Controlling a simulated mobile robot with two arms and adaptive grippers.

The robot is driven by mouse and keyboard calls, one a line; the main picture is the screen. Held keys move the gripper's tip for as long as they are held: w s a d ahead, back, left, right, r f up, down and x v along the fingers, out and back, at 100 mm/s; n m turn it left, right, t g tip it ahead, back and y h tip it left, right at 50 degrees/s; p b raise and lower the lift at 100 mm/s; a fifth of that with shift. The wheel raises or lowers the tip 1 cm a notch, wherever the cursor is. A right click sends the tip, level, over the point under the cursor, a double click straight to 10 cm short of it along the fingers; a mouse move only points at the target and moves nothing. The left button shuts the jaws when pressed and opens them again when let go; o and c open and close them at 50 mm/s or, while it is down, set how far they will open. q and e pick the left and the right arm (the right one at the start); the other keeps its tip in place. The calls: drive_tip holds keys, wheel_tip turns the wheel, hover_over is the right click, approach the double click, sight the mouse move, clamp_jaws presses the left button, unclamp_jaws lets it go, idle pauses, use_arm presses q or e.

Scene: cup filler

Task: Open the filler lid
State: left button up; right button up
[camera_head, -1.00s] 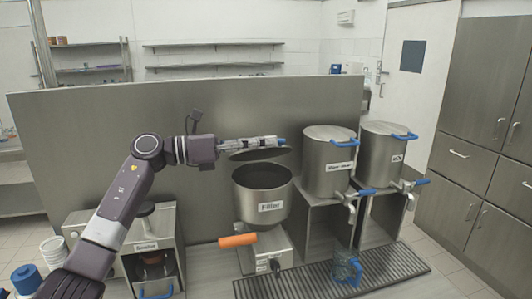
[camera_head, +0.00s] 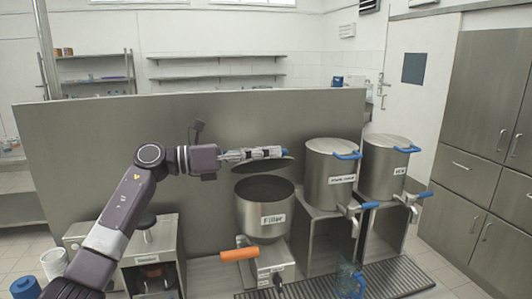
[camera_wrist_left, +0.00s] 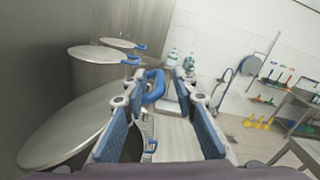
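The filler (camera_head: 265,216) is a steel pot with an orange handle, and its dark opening is uncovered at the top. Its lid (camera_head: 263,165) is a thin disc raised a little above and behind the rim. In the left wrist view, the lid (camera_wrist_left: 75,130) is a large pale disc at lower left. My left gripper (camera_head: 283,153) is just above the lid in the head view. In the wrist view its two blue-padded fingers (camera_wrist_left: 158,98) stand apart, with a blue curved handle (camera_wrist_left: 153,83) between them. My right gripper is not seen.
Two lidded steel containers (camera_head: 327,177) (camera_head: 384,170) with blue handles and taps stand right of the filler. A clear blue cup (camera_head: 350,280) is on the drip grate (camera_head: 395,277). A steel panel (camera_head: 100,130) rises behind the filler.

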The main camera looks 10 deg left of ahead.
use_arm(q)
drive_tip(key=v, duration=1.2)
drive_tip(key=shift+w, duration=0.1)
